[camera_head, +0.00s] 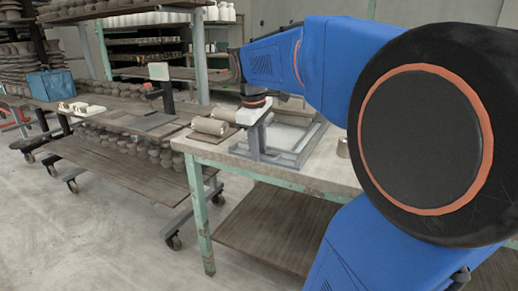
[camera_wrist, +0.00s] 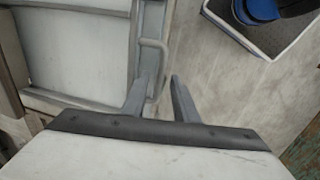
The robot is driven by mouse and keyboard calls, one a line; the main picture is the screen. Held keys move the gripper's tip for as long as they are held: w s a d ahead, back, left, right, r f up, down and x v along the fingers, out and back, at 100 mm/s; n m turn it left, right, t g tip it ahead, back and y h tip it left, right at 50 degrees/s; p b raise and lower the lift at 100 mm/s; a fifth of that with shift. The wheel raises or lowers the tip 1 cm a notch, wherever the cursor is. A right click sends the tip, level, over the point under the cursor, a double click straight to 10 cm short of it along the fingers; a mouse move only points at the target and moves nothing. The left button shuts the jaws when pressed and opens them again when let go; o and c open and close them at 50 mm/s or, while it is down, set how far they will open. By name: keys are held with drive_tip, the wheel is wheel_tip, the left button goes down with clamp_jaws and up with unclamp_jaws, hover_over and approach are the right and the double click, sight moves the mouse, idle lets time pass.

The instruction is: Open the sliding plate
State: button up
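The sliding plate (camera_wrist: 85,48) is a pale panel in a grey metal frame, at the upper left of the wrist view. A thin bent handle (camera_wrist: 164,47) stands at its right edge. In the head view the grey frame (camera_head: 299,154) lies on the worktable, partly behind my arm. My gripper (camera_wrist: 160,77) is open, its two grey fingers apart with a narrow gap. The fingertips are close to the near end of the handle; I cannot tell whether they touch it. In the head view my gripper (camera_head: 254,153) points down at the left part of the frame.
Clay rolls (camera_head: 210,126) lie on a board left of the frame. The worktable (camera_head: 232,163) has bare wood in front. A wheeled rack (camera_head: 125,172) stands at the left, with open floor before it.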

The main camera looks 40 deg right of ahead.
drive_tip(key=shift+r, duration=0.1)
wheel_tip(320, 180, up, 17)
drive_tip(key=s+a, duration=0.1)
drive_tip(key=a, duration=0.2)
drive_tip(key=shift+s, duration=0.15)
idle(0.4)
